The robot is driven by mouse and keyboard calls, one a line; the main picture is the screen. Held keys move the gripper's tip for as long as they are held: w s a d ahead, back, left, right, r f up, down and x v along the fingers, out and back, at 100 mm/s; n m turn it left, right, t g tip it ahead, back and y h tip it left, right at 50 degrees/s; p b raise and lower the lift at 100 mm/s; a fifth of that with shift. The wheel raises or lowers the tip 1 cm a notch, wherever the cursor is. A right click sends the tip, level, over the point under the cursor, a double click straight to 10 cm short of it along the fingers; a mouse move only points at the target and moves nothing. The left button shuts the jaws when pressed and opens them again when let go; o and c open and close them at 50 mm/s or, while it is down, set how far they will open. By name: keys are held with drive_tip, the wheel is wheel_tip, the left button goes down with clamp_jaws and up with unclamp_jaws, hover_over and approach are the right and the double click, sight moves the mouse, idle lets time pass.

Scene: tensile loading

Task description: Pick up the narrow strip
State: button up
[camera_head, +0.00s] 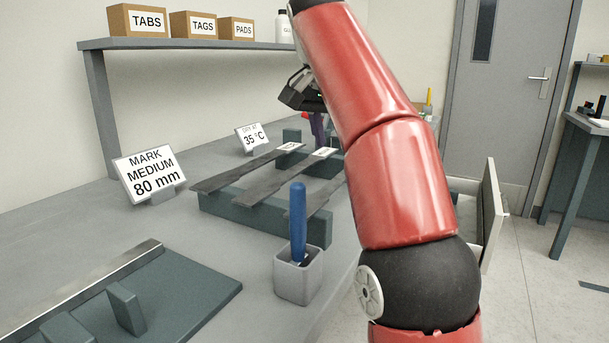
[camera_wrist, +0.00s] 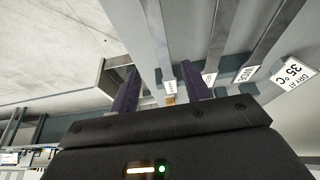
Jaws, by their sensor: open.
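Several dark flat strips lie side by side across a grey-green rack (camera_head: 245,218). The rightmost strip (camera_head: 322,200) is partly behind my arm in the head view; its label is too small to read for certain. In the wrist view this strip (camera_wrist: 154,30) is the leftmost and runs toward the gap between my fingers. The middle strip (camera_wrist: 219,30) and the outer strip (camera_wrist: 275,32), whose label seems to read WIDE, lie to its right. My gripper (camera_wrist: 161,80) is open and empty, its purple fingers near the labelled strip ends. In the head view a purple finger (camera_head: 318,125) shows above the rack.
A grey cup (camera_head: 298,279) with a blue-handled tool (camera_head: 298,218) stands in front of the rack. A marking card (camera_head: 150,175) and a drying card (camera_head: 251,137) stand behind it. A grey-green fixture (camera_head: 190,285) lies front left. An open drawer (camera_head: 490,215) juts out at right.

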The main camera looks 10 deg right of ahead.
sight(340, 177)
drive_tip(key=shift+w+a, duration=0.15)
drive_tip(key=shift+a, duration=0.1)
drive_tip(key=shift+x, duration=3.8)
clamp_jaws()
